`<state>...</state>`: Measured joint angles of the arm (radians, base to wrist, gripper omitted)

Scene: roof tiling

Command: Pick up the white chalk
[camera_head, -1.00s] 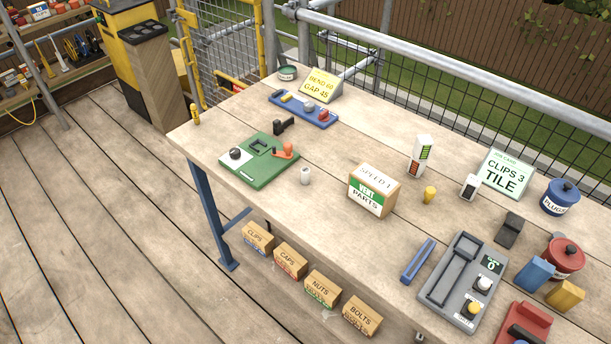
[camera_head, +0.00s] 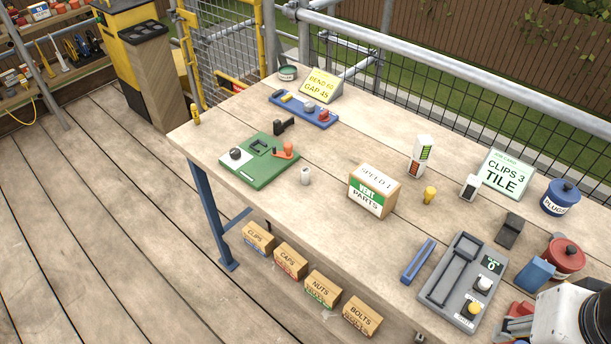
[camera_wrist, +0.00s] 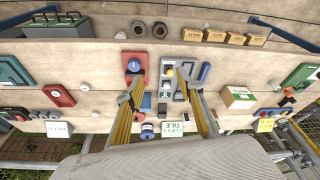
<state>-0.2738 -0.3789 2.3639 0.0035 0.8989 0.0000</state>
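A small white upright cylinder (camera_head: 305,175), which may be the white chalk, stands on the workbench (camera_head: 330,148) between the green board and the VENT PARTS box in the head view. I cannot make it out surely in the wrist view. My gripper (camera_wrist: 161,80) shows in the wrist view with its two yellow-and-black fingers spread and nothing seen between them. It is above the bench near the red device (camera_wrist: 134,66) and the grey device (camera_wrist: 178,78), far from the white cylinder. In the head view only a white part of my arm shows at the lower right.
The green board (camera_head: 262,160) lies left of the cylinder and the VENT PARTS box (camera_head: 374,190) stands right of it. A blue tray (camera_head: 303,110) and signs stand behind. Labelled boxes (camera_head: 290,262) are below the front edge. Bare wood surrounds the cylinder.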

